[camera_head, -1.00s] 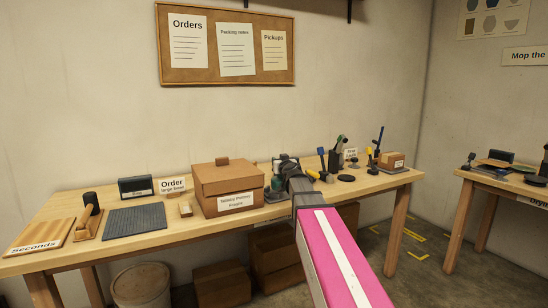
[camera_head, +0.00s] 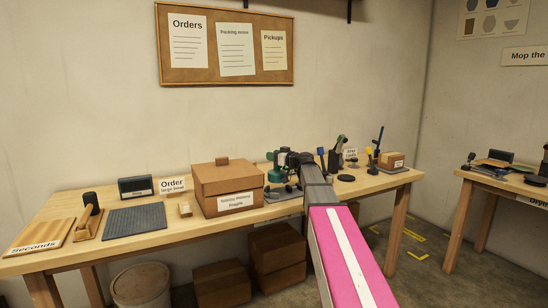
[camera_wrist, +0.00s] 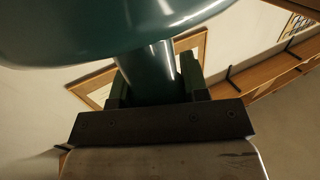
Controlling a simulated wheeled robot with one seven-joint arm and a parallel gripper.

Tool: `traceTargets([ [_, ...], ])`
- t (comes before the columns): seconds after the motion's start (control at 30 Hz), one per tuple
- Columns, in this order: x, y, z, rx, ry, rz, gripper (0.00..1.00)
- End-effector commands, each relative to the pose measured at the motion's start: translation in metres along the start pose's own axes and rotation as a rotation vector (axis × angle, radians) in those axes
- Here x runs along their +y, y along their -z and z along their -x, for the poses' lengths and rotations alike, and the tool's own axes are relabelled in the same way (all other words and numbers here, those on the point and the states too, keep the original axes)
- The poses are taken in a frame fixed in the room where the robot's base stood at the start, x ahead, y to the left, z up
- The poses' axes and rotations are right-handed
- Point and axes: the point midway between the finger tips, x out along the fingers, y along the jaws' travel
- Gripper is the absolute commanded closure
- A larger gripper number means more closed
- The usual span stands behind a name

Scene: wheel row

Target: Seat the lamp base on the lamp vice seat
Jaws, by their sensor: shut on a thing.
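The lamp base is a glossy dark green piece with a wide round disc (camera_wrist: 110,25) and a narrower stem in the wrist view. My gripper (camera_wrist: 152,85) is shut on the stem, with a finger on each side. The disc lies beyond the fingers. In the head view my gripper (camera_head: 300,162) is above the bench, right of the brown box, and my arm hides part of that area. Green shapes (camera_head: 276,167) show just left of it above a grey plate (camera_head: 283,192). I cannot tell there which part is lamp base and which is vice or seat, or whether they touch.
The brown lidded box (camera_head: 232,186) stands close on the left. Small tools, a black round disc (camera_head: 346,178) and a small carton (camera_head: 391,160) stand to the right. A dark mat (camera_head: 136,222) lies at the left. A second bench (camera_head: 505,182) is at far right.

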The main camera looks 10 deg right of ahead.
Motion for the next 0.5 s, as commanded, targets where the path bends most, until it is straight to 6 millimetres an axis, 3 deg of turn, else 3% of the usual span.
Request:
traceTargets([
  [0.5, -0.0004, -0.0034, 0.0005, 0.004, -0.001, 0.0, 0.87],
])
